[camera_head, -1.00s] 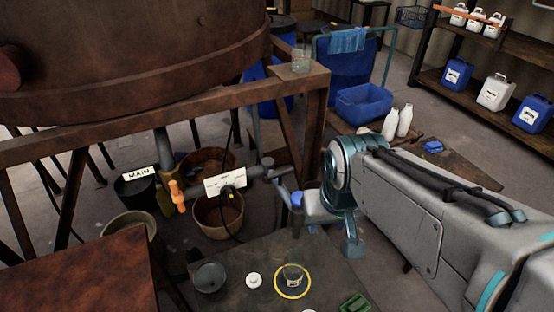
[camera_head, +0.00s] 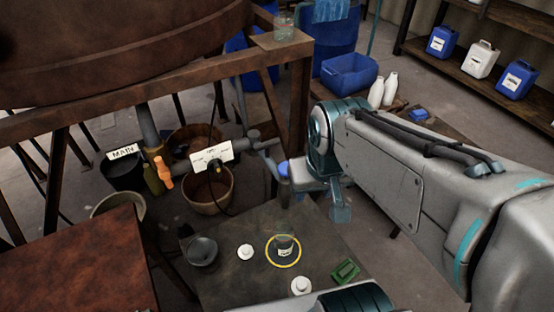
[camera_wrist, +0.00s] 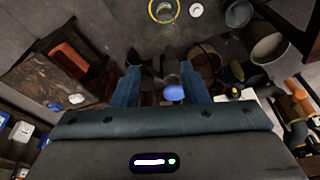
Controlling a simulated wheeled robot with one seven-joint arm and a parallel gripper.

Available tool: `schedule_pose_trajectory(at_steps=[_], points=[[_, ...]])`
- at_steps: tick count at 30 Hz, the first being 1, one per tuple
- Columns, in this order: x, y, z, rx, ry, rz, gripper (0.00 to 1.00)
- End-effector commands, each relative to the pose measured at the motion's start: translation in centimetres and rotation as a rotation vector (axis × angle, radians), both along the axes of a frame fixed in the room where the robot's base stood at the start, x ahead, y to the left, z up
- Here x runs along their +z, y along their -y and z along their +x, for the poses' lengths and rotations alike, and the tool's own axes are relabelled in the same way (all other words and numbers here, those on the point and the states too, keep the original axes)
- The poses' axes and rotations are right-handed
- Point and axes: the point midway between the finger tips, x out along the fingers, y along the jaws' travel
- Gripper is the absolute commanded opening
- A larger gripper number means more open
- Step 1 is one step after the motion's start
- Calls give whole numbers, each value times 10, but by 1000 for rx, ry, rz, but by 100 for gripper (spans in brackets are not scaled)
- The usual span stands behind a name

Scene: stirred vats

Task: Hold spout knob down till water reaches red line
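The spout knob, a small blue cap (camera_head: 284,168), shows on the grey pipe at the right of the white-tagged valve in the head view. In the wrist view the blue knob (camera_wrist: 174,93) shows between my fingers. My gripper (camera_wrist: 160,72) is open, its fingers apart with nothing held. In the head view my gripper (camera_head: 318,188) is close beside the knob; I cannot tell whether it touches. A small labelled jar (camera_head: 285,246) stands inside a yellow ring (camera_head: 270,257) on the low dark table. No red line or water level can be made out.
The low table (camera_head: 235,285) also bears a grey cup (camera_head: 202,251), white lids (camera_head: 246,252) and a green block (camera_head: 345,271). An orange-handled valve (camera_head: 163,172) hangs under the rusty vat (camera_head: 140,50). A rusty frame beam (camera_head: 180,98) crosses above the pipe.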

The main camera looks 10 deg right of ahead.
Motion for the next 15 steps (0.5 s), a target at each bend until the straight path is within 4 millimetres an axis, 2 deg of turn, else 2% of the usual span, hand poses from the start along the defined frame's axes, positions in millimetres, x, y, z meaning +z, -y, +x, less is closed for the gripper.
schedule_pose_trajectory(at_steps=[1, 4, 8, 15], points=[[0, 0, 0, 0, 0, 0, 29], [2, 0, 2, 14, -3, -3, 1], [8, -2, 9, 83, -16, -22, 0], [27, -3, 34, 359, -72, -81, 0]])
